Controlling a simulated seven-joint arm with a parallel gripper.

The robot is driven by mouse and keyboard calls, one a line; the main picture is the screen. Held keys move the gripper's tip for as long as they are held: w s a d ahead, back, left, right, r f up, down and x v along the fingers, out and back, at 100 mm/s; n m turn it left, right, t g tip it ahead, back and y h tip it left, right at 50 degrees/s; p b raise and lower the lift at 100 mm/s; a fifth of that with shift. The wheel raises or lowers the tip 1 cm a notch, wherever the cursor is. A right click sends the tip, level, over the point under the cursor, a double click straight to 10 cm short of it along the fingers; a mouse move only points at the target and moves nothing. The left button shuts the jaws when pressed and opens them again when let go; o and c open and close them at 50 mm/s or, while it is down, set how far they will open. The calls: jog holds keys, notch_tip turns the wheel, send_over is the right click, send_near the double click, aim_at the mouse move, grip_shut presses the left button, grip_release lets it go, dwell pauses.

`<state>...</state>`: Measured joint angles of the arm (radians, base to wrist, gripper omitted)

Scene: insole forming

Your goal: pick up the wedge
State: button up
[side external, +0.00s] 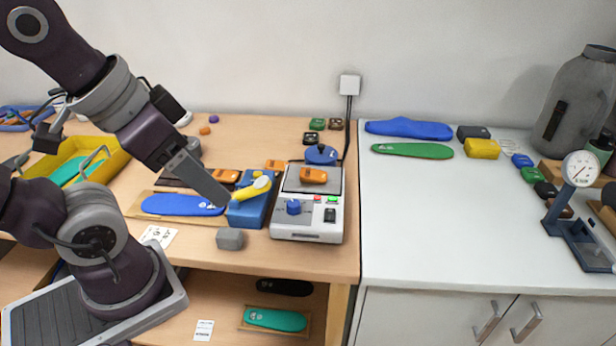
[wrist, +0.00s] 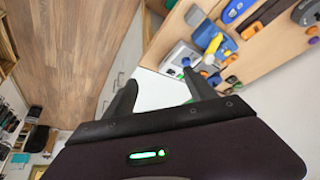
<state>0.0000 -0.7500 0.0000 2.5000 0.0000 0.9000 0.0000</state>
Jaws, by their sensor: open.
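No piece is clearly marked as the wedge. Small block-like pieces that could be it include a grey block (side external: 230,239) at the wooden table's front and an orange piece (side external: 313,175) on the plate of the white device (side external: 308,236). Another orange piece (side external: 226,175) lies behind the blue insole (side external: 183,205). A yellow piece (side external: 252,188) rests on a blue block (side external: 250,212). My gripper (side external: 222,202) appears beside the blue block in the side view; its height is unclear. In the wrist view my gripper (wrist: 160,92) has its fingers apart, with nothing between them.
The white counter (side external: 440,230) at right holds a blue insole (side external: 408,129), a green insole (side external: 412,150), a yellow block (side external: 482,148) and a dial gauge (side external: 580,170). A yellow tray (side external: 110,158) is at left. A cable rises behind the device. The counter's middle is clear.

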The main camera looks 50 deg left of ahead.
jog(key=shift+o, duration=0.6)
